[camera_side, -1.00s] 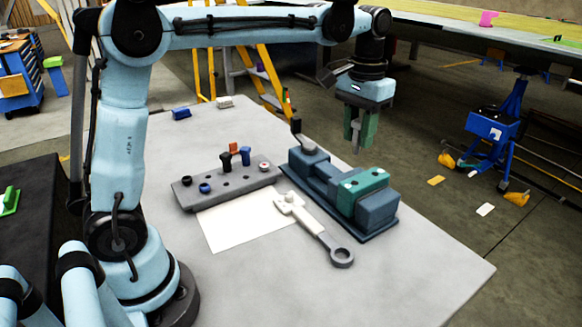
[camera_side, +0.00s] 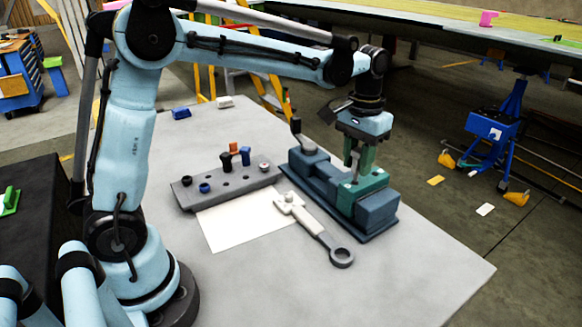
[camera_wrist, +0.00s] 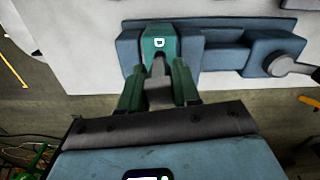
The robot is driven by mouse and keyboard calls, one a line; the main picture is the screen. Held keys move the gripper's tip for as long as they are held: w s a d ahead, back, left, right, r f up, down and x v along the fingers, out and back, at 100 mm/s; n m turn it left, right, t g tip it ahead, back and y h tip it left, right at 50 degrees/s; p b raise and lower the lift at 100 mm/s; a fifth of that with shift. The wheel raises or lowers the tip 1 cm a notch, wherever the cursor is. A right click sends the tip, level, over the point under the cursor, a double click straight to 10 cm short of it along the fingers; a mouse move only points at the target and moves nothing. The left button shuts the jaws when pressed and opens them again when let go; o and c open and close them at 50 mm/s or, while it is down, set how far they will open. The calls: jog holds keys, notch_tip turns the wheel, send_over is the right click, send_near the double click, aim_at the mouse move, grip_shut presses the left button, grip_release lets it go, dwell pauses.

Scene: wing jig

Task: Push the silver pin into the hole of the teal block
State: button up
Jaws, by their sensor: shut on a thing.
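The teal block (camera_side: 348,198) is clamped in the blue vise (camera_side: 377,212) on the table's right side. In the wrist view the teal block (camera_wrist: 160,32) lies just beyond my fingertips. My gripper (camera_side: 361,160) is upright above the block, shut on the silver pin (camera_side: 354,166). The pin points down, and its lower end is at the top of the block. I cannot tell how far it is in the hole, as the fingers and pin cover that spot. The wrist view shows the grey pin (camera_wrist: 159,68) between the green fingers.
A grey holder (camera_side: 228,187) with several coloured pegs stands left of the vise. The table's front is clear.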

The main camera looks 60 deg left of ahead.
dwell(0.5)
jog(key=shift+f, duration=1.4)
jog(key=o, duration=1.1)
notch_tip(320, 180, up, 12)
jog(key=shift+r, duration=0.1)
